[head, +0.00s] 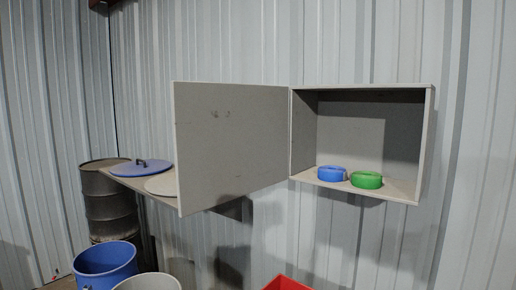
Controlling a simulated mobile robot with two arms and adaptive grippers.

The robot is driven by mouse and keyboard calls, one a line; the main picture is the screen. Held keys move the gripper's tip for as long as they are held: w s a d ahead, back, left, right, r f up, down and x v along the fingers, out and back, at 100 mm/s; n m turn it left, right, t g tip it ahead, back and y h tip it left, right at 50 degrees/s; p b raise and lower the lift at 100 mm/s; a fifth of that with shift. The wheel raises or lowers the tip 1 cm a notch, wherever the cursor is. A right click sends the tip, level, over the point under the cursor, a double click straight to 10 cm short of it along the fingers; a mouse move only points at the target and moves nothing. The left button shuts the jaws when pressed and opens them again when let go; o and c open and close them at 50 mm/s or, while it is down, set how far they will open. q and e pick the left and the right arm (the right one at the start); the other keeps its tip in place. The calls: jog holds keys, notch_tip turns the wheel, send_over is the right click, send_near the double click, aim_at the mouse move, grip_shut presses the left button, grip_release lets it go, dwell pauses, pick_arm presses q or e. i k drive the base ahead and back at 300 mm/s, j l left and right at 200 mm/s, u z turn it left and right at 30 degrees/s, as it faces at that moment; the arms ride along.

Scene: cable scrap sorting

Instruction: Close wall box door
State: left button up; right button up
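The wall box (428,140) is a grey open-fronted box on the corrugated wall, at the right of the head view. Its door (235,150) is a flat grey panel hinged at the box's left edge. The door stands wide open, swung out to the left. A blue ring-shaped roll (332,174) and a green ring-shaped roll (366,180) sit side by side on the box floor. Neither of my grippers shows in the head view.
Behind the door at left is a shelf (128,182) with a blue lid (140,168) and a pale lid (161,185). A dark drum (107,205), a blue bin (105,264), a white bin (148,283) and a red container (287,284) stand below. The space before the box looks clear.

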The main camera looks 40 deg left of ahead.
aim_at(231, 140)
jog(key=j+z, duration=0.1)
jog(key=j, duration=0.6)
jog(key=j+z, duration=0.1)
jog(key=j, duration=0.55)
jog(key=j+z, duration=0.15)
jog(key=j, duration=0.55)
jog(key=k+j+z, duration=0.1)
jog(key=j, duration=0.55)
jog(key=j+z, duration=0.1)
jog(key=j, duration=0.6)
jog(key=k, duration=0.05)
